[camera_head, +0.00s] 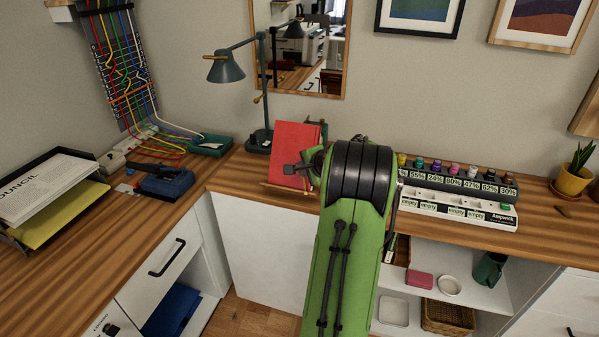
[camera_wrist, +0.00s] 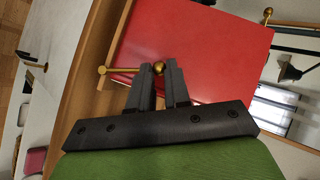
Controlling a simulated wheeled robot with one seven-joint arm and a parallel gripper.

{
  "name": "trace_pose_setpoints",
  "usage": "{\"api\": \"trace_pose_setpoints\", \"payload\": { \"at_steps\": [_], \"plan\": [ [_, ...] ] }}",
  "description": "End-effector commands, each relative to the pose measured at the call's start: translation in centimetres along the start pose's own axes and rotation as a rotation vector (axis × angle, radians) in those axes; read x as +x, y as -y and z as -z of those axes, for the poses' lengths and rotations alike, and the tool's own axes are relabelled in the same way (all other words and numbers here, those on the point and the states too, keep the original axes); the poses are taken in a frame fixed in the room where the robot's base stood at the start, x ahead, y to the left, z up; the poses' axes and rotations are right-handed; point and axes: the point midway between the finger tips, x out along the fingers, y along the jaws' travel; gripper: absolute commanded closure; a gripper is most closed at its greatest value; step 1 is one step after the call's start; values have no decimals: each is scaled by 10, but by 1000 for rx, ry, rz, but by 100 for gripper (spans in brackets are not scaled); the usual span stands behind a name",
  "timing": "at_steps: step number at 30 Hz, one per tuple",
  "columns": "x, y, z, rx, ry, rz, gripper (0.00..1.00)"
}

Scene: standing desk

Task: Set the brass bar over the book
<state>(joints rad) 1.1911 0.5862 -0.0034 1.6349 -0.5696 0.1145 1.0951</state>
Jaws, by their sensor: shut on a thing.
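The red book (camera_head: 296,150) leans upright on the desk in the head view. It fills the upper middle of the wrist view (camera_wrist: 200,50). My gripper (camera_wrist: 160,70) is in front of the book's edge, its two dark fingers shut around a round brass knob (camera_wrist: 158,68). A thin brass bar (camera_wrist: 125,70) runs left from the knob across the book's edge to a brass ball. In the head view, my gripper (camera_head: 289,169) overlaps the book's front, and the knob is too small to make out. The bar's full length is partly hidden by my fingers.
A desk lamp (camera_head: 228,68) stands behind and left of the book. A grey rack of small bottles (camera_head: 460,176) and a white labelled strip (camera_head: 455,206) lie to the right. A blue tool (camera_head: 166,181) and a paper tray (camera_head: 47,195) are on the left desk.

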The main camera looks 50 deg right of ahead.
Motion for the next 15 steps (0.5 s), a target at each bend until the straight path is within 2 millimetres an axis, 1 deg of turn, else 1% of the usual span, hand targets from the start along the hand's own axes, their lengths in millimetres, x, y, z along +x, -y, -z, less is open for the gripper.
{"api": "trace_pose_setpoints", "payload": {
  "at_steps": [6,15],
  "plan": [
    [-3,-3,4,65,-3,53,100],
    [-5,-4,6,94,-3,75,100]
  ]
}}
